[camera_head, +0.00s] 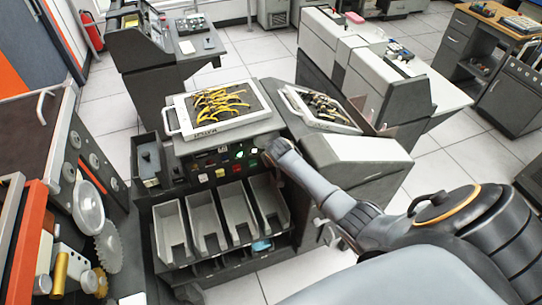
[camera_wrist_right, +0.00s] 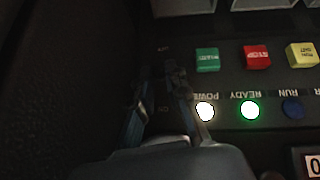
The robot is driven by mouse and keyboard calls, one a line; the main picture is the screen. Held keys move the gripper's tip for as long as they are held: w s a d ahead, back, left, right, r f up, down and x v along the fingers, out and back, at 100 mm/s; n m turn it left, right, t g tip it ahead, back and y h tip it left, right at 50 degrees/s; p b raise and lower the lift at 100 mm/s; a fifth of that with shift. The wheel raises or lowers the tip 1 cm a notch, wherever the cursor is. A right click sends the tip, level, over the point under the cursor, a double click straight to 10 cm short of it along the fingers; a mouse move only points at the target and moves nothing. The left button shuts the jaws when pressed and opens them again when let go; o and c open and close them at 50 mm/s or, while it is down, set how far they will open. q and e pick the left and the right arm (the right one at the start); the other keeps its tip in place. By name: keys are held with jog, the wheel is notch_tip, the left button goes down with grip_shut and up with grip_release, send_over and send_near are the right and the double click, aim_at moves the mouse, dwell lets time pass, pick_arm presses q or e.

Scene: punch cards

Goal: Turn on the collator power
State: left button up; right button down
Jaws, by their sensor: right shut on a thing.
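The collator (camera_head: 222,140) is a dark machine with a front control panel, below a tray of yellow cables. My right gripper (camera_head: 272,152) is at the right end of this panel. In the right wrist view the fingers of my right gripper (camera_wrist_right: 161,78) are closed around a small dark part, the power switch, between faint labels beside the buttons. The switch itself is mostly hidden by the fingers, and its position cannot be told. The power light (camera_wrist_right: 205,111) glows white and the ready light (camera_wrist_right: 249,110) glows green. The run light (camera_wrist_right: 292,108) is dark blue. My left gripper is not in view.
Green (camera_wrist_right: 207,59), red (camera_wrist_right: 257,56) and yellow (camera_wrist_right: 301,54) buttons sit close to the fingers. Several grey card bins (camera_head: 205,222) stand below the panel. A second cable panel (camera_head: 322,108) is at the right. Open floor (camera_head: 455,155) lies further right.

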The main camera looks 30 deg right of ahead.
jog(key=shift+w+g, duration=0.1)
jog(key=shift+g, duration=0.2)
jog(key=c, duration=1.4)
grip_release()
jog(key=shift+r, duration=0.15)
jog(key=v, duration=1.1)
jog(key=shift+s+r, duration=0.3)
jog(key=shift+s, duration=0.05)
